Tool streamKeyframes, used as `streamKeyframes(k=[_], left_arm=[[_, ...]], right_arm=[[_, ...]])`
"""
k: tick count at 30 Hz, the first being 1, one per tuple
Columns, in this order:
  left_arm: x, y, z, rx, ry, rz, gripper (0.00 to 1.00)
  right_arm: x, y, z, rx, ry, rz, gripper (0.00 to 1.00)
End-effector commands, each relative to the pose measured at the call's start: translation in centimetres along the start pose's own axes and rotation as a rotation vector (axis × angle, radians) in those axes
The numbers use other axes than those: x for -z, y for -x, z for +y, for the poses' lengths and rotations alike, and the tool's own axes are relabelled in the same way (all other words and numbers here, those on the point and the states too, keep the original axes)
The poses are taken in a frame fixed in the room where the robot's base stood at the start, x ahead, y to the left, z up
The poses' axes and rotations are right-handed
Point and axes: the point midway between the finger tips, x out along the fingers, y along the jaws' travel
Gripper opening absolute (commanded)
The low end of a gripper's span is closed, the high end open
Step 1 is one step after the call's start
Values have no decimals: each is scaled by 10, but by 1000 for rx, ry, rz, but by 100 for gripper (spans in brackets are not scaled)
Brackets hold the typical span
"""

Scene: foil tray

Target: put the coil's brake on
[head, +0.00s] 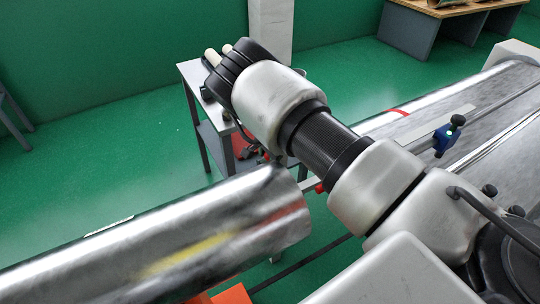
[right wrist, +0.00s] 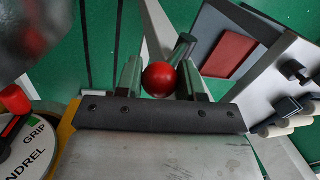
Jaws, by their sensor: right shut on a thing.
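In the right wrist view my right gripper (right wrist: 160,76) is shut on a red ball knob (right wrist: 161,80). A dark handle (right wrist: 183,48) shows just behind the knob. At the left of that view is a round label reading GRIP and part of MANDREL (right wrist: 28,150), with a red part (right wrist: 14,99) above it. In the head view the large shiny foil coil (head: 150,245) lies at lower left. My right arm reaches past its right end, and I cannot make out the fingertips there. How far the brake lever is turned cannot be told. My left gripper is out of view.
A grey trolley (head: 189,72) stands behind the coil, with a red item (right wrist: 229,54) on it. An orange part (head: 232,295) sits under the coil. A long metal bed (head: 450,105) with a blue clamp-like device (head: 441,141) runs along the right. Green floor lies open at left.

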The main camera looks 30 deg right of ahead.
Motion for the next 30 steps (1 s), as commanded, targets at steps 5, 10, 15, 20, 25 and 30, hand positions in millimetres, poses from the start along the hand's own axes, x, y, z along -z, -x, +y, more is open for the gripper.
streamKeyframes(k=[5, 10, 15, 20, 25, 30], left_arm=[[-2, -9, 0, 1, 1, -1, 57], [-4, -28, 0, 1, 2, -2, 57], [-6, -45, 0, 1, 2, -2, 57], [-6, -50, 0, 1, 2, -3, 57], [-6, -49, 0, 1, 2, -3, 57], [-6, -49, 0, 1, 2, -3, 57]], right_arm=[[2, 1, -14, -96, 5, -23, 0], [4, 2, -26, -211, -3, -44, 0], [6, 4, -36, -297, -8, -60, 0], [7, 8, -38, -340, -13, -62, 0], [7, 10, -39, -348, -13, -63, 0], [7, 10, -39, -348, -12, -63, 0]])
